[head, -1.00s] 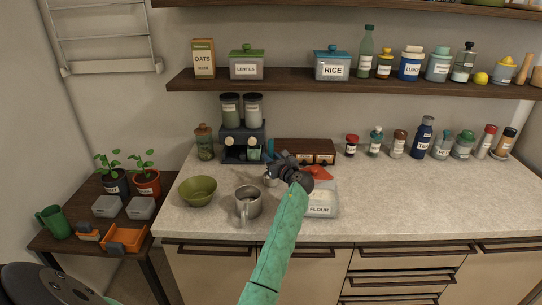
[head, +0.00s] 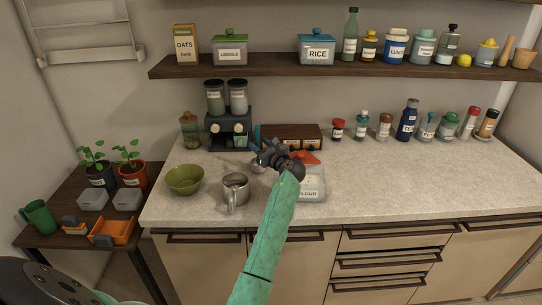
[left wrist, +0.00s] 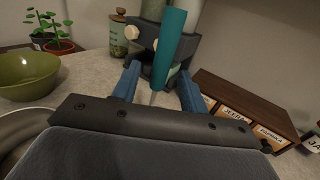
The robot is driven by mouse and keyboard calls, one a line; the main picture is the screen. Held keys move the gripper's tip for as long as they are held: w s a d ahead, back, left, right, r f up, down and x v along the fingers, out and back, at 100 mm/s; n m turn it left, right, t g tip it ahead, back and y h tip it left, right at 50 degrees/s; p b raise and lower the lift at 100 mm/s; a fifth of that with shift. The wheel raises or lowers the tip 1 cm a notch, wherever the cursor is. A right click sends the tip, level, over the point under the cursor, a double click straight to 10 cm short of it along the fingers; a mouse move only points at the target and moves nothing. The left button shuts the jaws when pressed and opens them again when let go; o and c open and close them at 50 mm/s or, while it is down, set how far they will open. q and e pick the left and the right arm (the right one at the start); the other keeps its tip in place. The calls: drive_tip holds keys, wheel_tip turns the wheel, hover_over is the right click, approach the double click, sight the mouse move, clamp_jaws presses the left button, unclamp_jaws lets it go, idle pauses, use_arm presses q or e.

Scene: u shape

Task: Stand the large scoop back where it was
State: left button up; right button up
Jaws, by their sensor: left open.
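The large scoop has a teal handle (left wrist: 168,45) that stands up in the left wrist view, with a thin metal shank below it. In the head view its handle (head: 257,133) shows just behind my left gripper, and a round metal bowl (head: 258,167), probably the scoop's, shows below the fingers. My left gripper (head: 266,150) is open. In the left wrist view its two blue fingers (left wrist: 160,88) stand on either side of the shank, with gaps visible. The scoop's lower end is hidden behind the gripper body. My right gripper is not in view.
A dark dispenser (head: 229,130) with two jars stands behind, and a brown drawer box (head: 291,135) behind right. A flour container (head: 312,185) and red-orange piece are right of the gripper. A grey mug (head: 235,188) and green bowl (head: 184,179) are left. The right counter front is clear.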

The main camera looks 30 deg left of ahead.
use_arm(q)
drive_tip(key=b+v, duration=0.2)
drive_tip(key=v, duration=0.8)
drive_tip(key=shift+b, duration=0.35)
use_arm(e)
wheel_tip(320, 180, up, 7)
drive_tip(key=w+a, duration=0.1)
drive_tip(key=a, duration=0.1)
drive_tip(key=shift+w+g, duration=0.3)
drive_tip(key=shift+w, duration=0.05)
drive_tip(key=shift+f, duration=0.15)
